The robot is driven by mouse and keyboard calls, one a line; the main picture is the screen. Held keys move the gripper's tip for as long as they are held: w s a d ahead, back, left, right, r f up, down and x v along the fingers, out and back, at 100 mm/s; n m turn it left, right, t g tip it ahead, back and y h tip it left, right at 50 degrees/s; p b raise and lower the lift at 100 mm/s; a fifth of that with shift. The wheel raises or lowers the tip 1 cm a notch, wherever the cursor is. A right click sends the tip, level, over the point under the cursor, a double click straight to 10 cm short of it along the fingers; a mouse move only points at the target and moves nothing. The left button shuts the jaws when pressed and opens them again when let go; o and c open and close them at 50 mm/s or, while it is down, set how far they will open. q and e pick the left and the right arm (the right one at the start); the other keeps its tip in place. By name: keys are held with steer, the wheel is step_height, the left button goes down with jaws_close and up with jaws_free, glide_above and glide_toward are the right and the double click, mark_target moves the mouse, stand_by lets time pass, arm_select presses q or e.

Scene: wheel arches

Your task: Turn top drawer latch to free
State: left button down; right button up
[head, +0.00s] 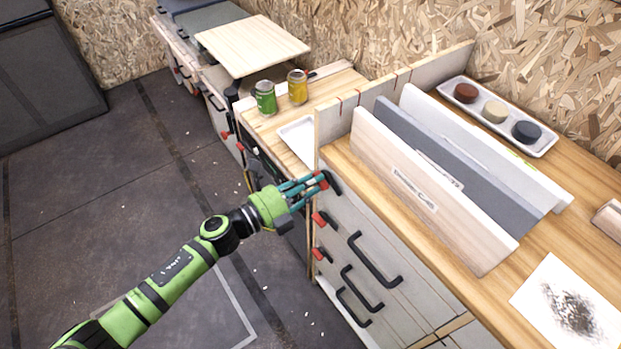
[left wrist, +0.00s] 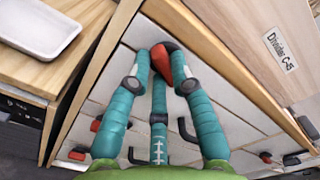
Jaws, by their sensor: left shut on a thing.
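My left gripper (head: 314,184) has teal jointed fingers and reaches the top of the drawer front from the left. In the left wrist view the gripper (left wrist: 160,72) is closed around the top drawer latch (left wrist: 179,68), a red and black piece. Fingers lie on both sides of it and partly hide it. In the head view only a bit of the red top latch (head: 322,180) shows at the fingertips. How far it is turned is hard to tell. The drawer front (head: 345,225) looks shut. My right gripper is not in view.
Two more red latches, the middle one (head: 319,218) and the lower one (head: 320,254), sit below, beside black drawer handles (head: 375,260). Divider boards (head: 430,200) stand on the worktop above. A green can (head: 265,98) and a yellow can (head: 297,87) stand on the left counter. The floor at left is mostly clear.

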arm_select(q)
steer(key=n+p, duration=0.1)
steer(key=n, duration=0.3)
steer(key=shift+n, duration=0.3)
steer(key=shift+f+p, duration=0.1)
steer(key=shift+p, duration=0.2)
steer(key=c, duration=1.1)
jaws_free()
steer(key=shift+s, duration=0.1)
steer(key=v, duration=1.2)
